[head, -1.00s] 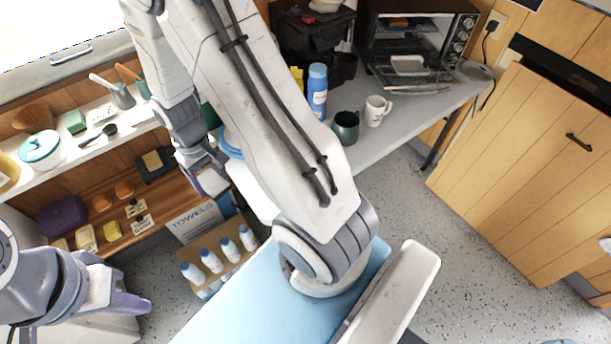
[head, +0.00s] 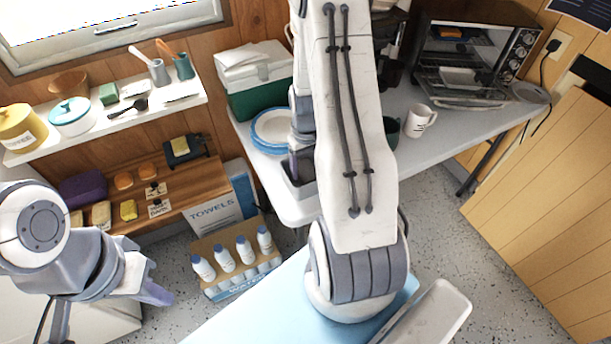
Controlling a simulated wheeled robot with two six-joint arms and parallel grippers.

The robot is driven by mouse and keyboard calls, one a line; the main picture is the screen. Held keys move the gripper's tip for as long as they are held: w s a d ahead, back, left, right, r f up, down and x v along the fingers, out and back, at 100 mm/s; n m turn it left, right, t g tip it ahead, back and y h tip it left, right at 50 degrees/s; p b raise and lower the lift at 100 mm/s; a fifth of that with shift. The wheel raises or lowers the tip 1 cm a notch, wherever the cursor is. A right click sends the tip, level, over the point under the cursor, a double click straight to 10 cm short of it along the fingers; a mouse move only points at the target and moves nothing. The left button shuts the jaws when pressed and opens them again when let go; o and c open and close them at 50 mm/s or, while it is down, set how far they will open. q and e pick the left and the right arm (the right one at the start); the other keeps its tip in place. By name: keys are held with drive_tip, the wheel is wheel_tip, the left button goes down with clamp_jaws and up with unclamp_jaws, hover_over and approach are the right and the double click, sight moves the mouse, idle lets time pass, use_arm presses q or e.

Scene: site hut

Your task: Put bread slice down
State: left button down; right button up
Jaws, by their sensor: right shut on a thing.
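My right gripper (head: 299,160) is partly covered by its own arm. It is low over the left end of the grey table (head: 450,130), next to the blue-rimmed plates. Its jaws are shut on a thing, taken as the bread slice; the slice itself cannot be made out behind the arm. Whether the gripper touches the table is unclear. My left gripper (head: 150,283) is at the lower left, away from the table and shelves; its jaw gap cannot be judged.
Blue-rimmed plates (head: 273,130) and a green-and-white cooler (head: 256,85) stand on the table's left end. A white mug (head: 419,120) and open toaster oven (head: 465,55) are to the right. A towels box (head: 222,212) and white bottles (head: 246,250) sit below the wooden shelf (head: 180,185).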

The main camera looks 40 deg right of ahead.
sight(306, 170)
drive_tip(key=shift+f, duration=1.75)
drive_tip(key=shift+f, duration=0.15)
drive_tip(key=o, duration=1.3)
drive_tip(key=shift+r, duration=0.45)
wheel_tip(306, 170, up, 12)
drive_tip(key=shift+f, duration=0.25)
